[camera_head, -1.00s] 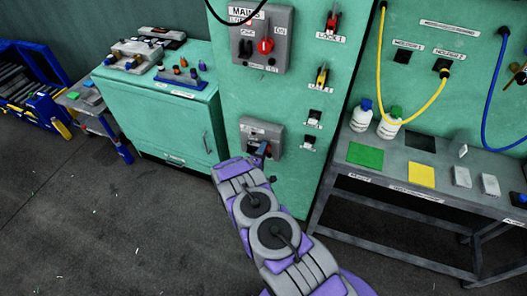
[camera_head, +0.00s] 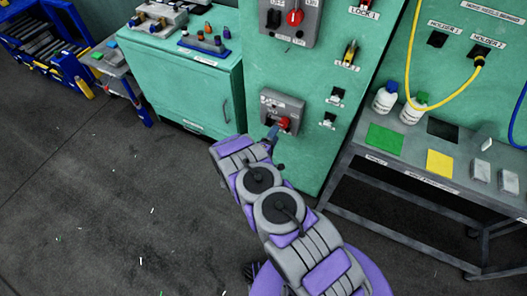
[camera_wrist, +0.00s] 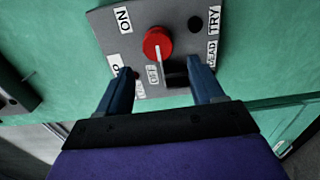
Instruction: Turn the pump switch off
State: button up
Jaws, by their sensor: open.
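The pump switch is a grey box (camera_head: 268,104) low on the green cabinet, with a round red knob (camera_head: 284,123). In the wrist view the red knob (camera_wrist: 157,42) sits on the grey plate among printed labels, one reading TRY, with a pale pointer line running down from it. My gripper (camera_head: 272,134) is just below and left of the knob in the head view. In the wrist view my gripper (camera_wrist: 162,76) is open and empty, its two blue fingers spread below the knob, left and right of it. Whether the fingertips touch the plate cannot be told.
The mains switch (camera_head: 295,18) with another red knob is higher on the cabinet. Lockout hooks (camera_head: 350,52) hang beside it. A grey table (camera_head: 400,170) with bottles stands right; a green workbench (camera_head: 183,85) stands left.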

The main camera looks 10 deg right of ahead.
jog(key=p+v, duration=0.1)
jog(key=v, duration=0.9)
jog(key=shift+a, duration=0.2)
